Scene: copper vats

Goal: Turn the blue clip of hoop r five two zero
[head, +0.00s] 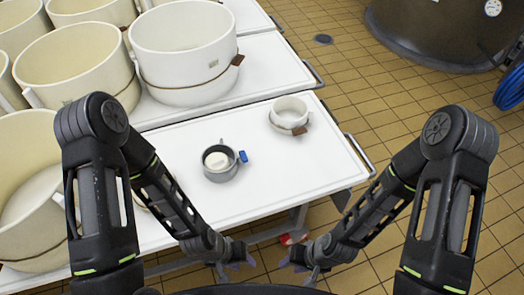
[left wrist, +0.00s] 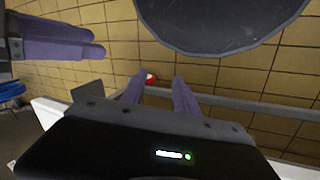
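A small grey round hoop (head: 220,172) with a white piece inside stands on the white table, near the middle of the head view. A blue clip (head: 243,157) sticks out from its right side. I cannot read any label on it. My left gripper (head: 238,264) is open and empty, in front of the table's near edge and below the hoop in the picture; its parted purple fingers also show in the left wrist view (left wrist: 158,92). My right gripper (head: 291,263) is to its right, also empty, and its fingers look parted. Neither gripper touches the hoop or clip.
A small white hoop (head: 291,108) with a brown clip (head: 299,131) stands further back on the table (head: 190,136). Large cream tubs (head: 186,50) crowd the left and back left. A dark vat (head: 430,30) and a blue coil (head: 511,88) are at the back right.

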